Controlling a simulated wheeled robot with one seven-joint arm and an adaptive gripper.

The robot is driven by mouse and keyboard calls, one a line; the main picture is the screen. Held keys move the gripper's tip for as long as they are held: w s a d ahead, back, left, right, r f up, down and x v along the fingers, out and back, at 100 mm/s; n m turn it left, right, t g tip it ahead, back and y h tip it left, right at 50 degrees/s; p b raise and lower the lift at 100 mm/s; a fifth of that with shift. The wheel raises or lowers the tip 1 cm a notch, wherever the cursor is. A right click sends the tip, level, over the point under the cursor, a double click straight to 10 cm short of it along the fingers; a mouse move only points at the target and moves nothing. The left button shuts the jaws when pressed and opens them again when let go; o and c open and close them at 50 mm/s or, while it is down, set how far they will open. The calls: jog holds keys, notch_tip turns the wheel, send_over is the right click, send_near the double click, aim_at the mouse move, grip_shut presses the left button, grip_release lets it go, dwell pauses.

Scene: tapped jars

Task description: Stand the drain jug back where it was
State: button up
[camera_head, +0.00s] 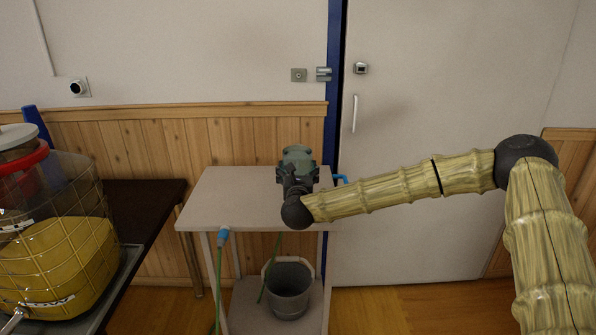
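My gripper (297,160) is over the grey-white table, seen from behind and above. Its fingers are hidden by its own body, so I cannot see whether it is open or holds anything. A grey, open-topped bucket-like vessel (289,290) stands upright on the table's lower shelf, below and apart from my gripper. It may be the drain jug; I cannot tell for sure. A green hose passes close to its left side. A large glass jar (90,205) with yellow contents, a wire cage and a metal tap stands at the left.
The grey-white table (225,200) has bare top on its left. A blue fitting (223,236) with a green hose hangs at its front edge; a blue piece (340,179) shows at its right. A dark table (150,195) stands left, a closed white door (440,110) behind.

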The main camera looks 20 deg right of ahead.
jog(key=shift+f+b, duration=1.5)
jog(key=shift+f, duration=0.4)
jog(key=shift+r+b, duration=0.1)
jog(key=shift+b, duration=0.7)
jog(key=shift+s+f+b, duration=0.1)
jog(key=shift+f+b, duration=0.55)
jog(key=shift+f, duration=0.1)
dwell(1.4)
jog(key=o, duration=2)
jog(key=shift+c, duration=0.2)
jog(key=shift+o, duration=0.2)
jog(key=shift+f, duration=0.2)
jog(key=v, duration=1.2)
jog(key=shift+r, duration=0.15)
